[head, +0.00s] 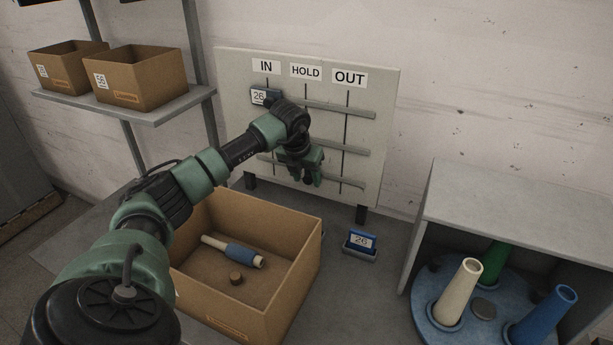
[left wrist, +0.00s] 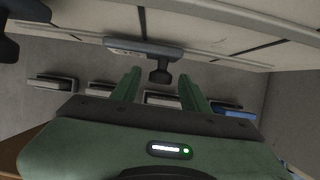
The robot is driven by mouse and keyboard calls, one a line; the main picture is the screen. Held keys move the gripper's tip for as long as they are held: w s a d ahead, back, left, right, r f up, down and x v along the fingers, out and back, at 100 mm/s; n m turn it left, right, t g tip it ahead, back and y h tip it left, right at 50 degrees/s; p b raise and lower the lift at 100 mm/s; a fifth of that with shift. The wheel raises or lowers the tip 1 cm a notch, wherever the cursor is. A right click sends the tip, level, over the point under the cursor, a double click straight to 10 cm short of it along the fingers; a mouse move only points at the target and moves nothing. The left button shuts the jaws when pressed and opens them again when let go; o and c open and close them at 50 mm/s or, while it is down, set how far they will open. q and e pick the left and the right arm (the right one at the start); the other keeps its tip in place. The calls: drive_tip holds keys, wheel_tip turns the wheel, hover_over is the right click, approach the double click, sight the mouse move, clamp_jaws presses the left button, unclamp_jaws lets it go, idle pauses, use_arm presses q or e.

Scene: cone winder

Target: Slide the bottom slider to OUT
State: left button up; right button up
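A pale board (head: 385,85) carries IN, HOLD and OUT labels above three rails. The top slider (head: 259,97) sits under IN with a 26 card. The bottom rail (head: 350,183) is partly hidden by my left gripper (head: 308,178), which is around the HOLD column; the bottom slider is not visible in the head view. In the left wrist view, a grey-blue slider (left wrist: 143,47) with a dark knob (left wrist: 160,73) shows, probably the bottom one. My left gripper (left wrist: 159,76) is open, its green fingers on either side of the knob with gaps. The right gripper is not in view.
An open cardboard box (head: 300,262) with a blue-and-cream bobbin stands below my left arm. A blue holder with a 26 card (head: 361,242) is on the table. Several holders (left wrist: 50,83) lie below the board. A shelf unit with cones (head: 520,200) stands right.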

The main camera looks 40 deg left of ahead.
use_arm(q)
clamp_jaws()
idle(1.2)
